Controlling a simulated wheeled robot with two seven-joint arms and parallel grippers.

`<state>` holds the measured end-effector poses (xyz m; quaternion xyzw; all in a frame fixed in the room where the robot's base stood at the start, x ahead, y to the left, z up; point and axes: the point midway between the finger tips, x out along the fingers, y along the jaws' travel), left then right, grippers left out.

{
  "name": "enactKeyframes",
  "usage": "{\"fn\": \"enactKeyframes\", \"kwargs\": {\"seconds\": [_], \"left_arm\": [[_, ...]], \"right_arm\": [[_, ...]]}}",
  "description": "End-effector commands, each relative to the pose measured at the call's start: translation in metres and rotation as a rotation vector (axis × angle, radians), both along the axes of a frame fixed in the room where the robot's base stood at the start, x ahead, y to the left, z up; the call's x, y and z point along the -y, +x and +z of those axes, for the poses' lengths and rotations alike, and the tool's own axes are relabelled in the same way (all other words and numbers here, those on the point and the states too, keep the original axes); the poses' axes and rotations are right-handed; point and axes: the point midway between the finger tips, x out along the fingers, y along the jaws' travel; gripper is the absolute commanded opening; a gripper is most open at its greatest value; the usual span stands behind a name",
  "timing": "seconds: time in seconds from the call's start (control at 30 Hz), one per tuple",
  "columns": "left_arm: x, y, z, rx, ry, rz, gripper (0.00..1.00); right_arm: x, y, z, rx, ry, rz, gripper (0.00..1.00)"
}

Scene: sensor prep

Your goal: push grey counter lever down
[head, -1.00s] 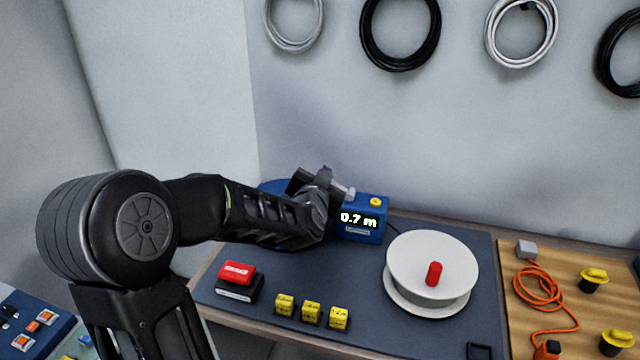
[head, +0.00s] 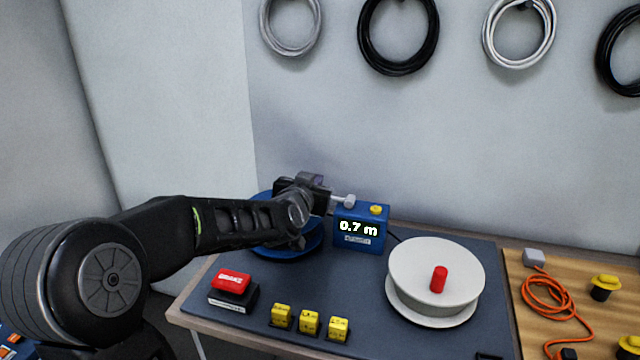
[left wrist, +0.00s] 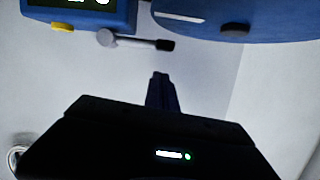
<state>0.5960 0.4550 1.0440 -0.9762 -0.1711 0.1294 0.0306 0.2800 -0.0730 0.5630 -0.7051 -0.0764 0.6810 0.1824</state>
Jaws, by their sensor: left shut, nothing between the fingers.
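The blue counter box (head: 350,245) stands at the back of the dark mat. Its display (head: 358,228) reads 0.7 m, and a yellow button (head: 376,209) is on top. Its grey lever (head: 348,201) sticks out leftward at the upper left corner. In the left wrist view the lever (left wrist: 130,41) runs from a grey round hub to a black tip. My left gripper (head: 312,182) is shut and empty, just left of the lever, hiding the lever's end. In the left wrist view its fingertips (left wrist: 160,77) lie near the black tip, with a gap in the picture.
A blue reel (head: 285,250) lies beneath my left arm; it also shows in the left wrist view (left wrist: 235,22). A white reel with a red handle (head: 418,262) stands right of the counter. A red brake block (head: 232,283) and several yellow blocks (head: 309,322) are in front.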

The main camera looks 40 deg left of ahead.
Motion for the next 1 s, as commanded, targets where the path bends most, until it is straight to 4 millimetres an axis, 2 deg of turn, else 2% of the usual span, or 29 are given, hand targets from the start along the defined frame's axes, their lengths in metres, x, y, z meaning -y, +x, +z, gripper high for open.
{"fn": "enactKeyframes", "kwargs": {"seconds": [0.03, 0.1, 0.17, 0.4, 0.6, 1.0], "left_arm": [[-0.003, 0.002, 0.014, 0.001, 0.0, 0.0, 0.0], [-0.008, 0.004, 0.028, 0.001, -0.001, 0.0, 0.0], [-0.004, -0.008, 0.025, 0.002, -0.003, 0.0, 0.0], [0.013, -0.056, 0.038, 0.003, -0.001, 0.0, 0.0], [0.022, -0.082, 0.043, 0.001, -0.002, 0.0, 0.0], [0.025, -0.088, 0.044, -0.001, -0.002, -0.002, 0.0]], "right_arm": [[0.0, 0.0, 0.011, 0.0, 0.0, 0.0, 0.36], [0.0, 0.0, 0.02, -0.001, 0.0, 0.0, 0.36], [0.0, 0.0, 0.014, 0.0, 0.0, 0.0, 0.36], [0.0, 0.0, 0.016, -0.001, 0.0, 0.0, 0.36], [0.0, 0.0, 0.017, -0.001, 0.0, 0.0, 0.36], [0.0, 0.0, 0.017, -0.001, 0.0, 0.0, 0.36]]}}
